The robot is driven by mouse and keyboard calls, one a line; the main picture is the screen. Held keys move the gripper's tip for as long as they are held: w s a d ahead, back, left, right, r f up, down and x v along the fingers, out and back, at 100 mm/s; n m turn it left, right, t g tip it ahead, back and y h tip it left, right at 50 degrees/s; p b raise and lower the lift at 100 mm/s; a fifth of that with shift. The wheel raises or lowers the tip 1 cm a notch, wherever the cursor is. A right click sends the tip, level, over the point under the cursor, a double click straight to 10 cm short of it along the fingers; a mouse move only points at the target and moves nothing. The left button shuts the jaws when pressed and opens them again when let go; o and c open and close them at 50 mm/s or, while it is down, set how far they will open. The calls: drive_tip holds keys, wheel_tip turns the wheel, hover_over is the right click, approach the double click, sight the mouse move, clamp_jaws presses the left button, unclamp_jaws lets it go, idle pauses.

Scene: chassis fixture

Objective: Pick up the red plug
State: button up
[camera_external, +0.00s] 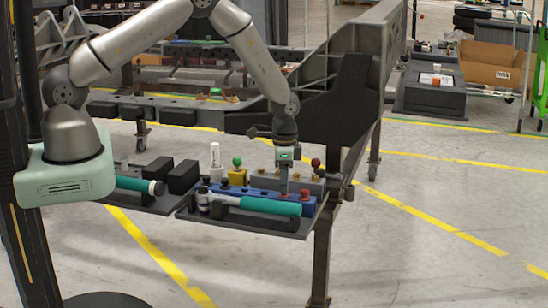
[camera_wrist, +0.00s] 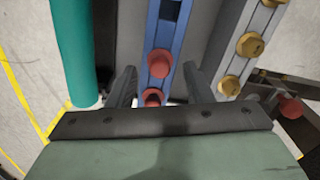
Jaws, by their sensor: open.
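In the wrist view, one red plug (camera_wrist: 160,63) sits on a blue rail (camera_wrist: 168,22), and a second red plug (camera_wrist: 152,97) sits nearer the gripper's base. My gripper (camera_wrist: 160,80) is open, with one finger on each side of the blue rail and the plugs between them. No contact shows. In the external view, my gripper (camera_external: 284,184) points down over the blue rail (camera_external: 235,198). A red plug (camera_external: 305,196) shows at the rail's right end.
A teal cylinder (camera_wrist: 75,45) lies left of the rail. A grey rail with gold plugs (camera_wrist: 249,44) and a dark part with a red knob (camera_wrist: 290,107) lie right. A white bottle (camera_external: 215,158) and a yellow block with a green knob (camera_external: 237,163) stand behind the rail.

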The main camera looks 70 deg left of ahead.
drive_tip(key=shift+f, duration=0.5)
clamp_jaws()
